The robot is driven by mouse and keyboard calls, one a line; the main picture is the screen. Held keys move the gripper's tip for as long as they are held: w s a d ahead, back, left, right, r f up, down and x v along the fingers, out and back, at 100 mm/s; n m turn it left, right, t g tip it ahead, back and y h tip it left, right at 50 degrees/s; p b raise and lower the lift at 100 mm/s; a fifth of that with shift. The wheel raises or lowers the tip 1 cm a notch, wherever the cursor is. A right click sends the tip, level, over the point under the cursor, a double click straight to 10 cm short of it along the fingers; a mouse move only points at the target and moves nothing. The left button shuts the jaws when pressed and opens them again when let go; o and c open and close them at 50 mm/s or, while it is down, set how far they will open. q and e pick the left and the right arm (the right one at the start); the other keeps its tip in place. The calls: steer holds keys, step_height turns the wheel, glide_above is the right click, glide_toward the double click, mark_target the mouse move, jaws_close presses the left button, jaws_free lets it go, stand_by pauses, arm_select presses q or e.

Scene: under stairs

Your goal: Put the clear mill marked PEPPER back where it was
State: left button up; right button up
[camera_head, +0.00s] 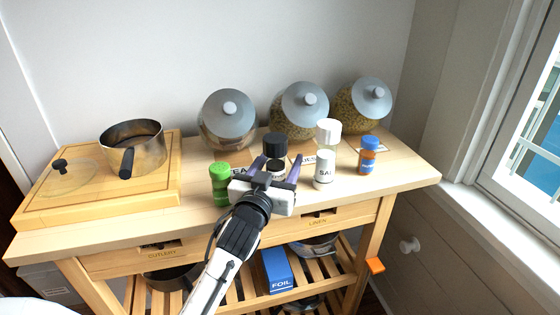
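The mill with a black cap (275,144) stands on the wooden worktop (200,222) near its middle. Its lower part is mostly hidden by my gripper, and I cannot read its marking. My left gripper (276,168) reaches in low from the front with its two fingers spread, one on each side of the mill. A gap seems to show beside the mill, so the fingers look open around it. A white-capped container marked "SA" (324,172) stands just to the right. My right gripper is not in view.
A green-topped shaker (220,184) stands left of the gripper; a blue-capped orange bottle (368,156) is at right. Three lidded glass jars (304,108) line the wall. A saucepan (134,148) sits on a board (100,207) at left. The front right worktop is clear.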

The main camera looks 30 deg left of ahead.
mark_target(276, 171)
arm_select(q)
steer(key=shift+r, duration=0.25)
steer(key=v, duration=0.6)
steer(key=shift+s+f, duration=0.15)
steer(key=shift+s+d, duration=0.2)
steer(key=shift+s, duration=0.35)
stand_by(0.8)
